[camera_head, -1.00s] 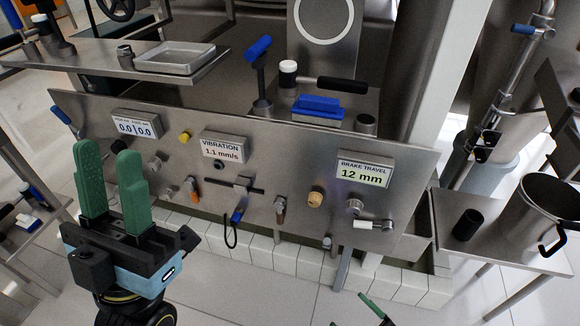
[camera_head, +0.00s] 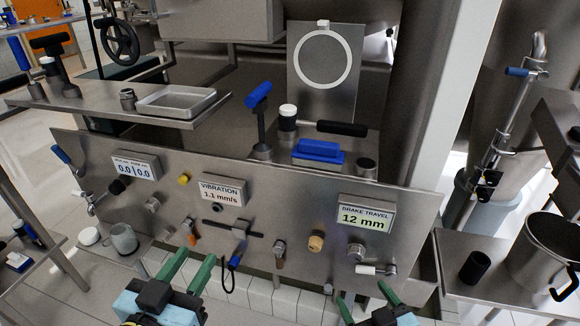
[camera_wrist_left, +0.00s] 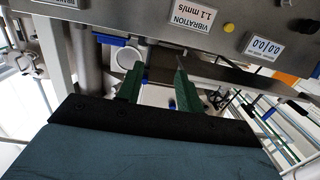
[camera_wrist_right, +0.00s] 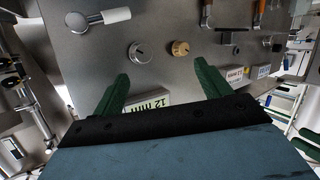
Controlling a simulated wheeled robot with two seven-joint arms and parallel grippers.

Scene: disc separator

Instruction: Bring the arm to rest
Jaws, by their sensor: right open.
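My left gripper (camera_head: 195,256) is low in the head view, in front of the lower edge of the steel control panel (camera_head: 120,205). Its two green fingers stand apart with nothing held between them; they also show apart in the left wrist view (camera_wrist_left: 158,75). My right gripper (camera_head: 363,291) is at the bottom edge of the head view, below the brake travel display (camera_head: 365,216). Its green fingers are spread and empty, also in the right wrist view (camera_wrist_right: 162,70). Most of both arms is out of the head view.
The panel carries a vibration display (camera_head: 222,191), a yellow knob (camera_head: 184,179), an orange-tan knob (camera_head: 316,241) and a white-handled lever (camera_head: 372,270). A side table with a steel pot (camera_head: 545,250) and a black cup (camera_head: 475,267) stands at right. A shelf holds a tray (camera_head: 176,101).

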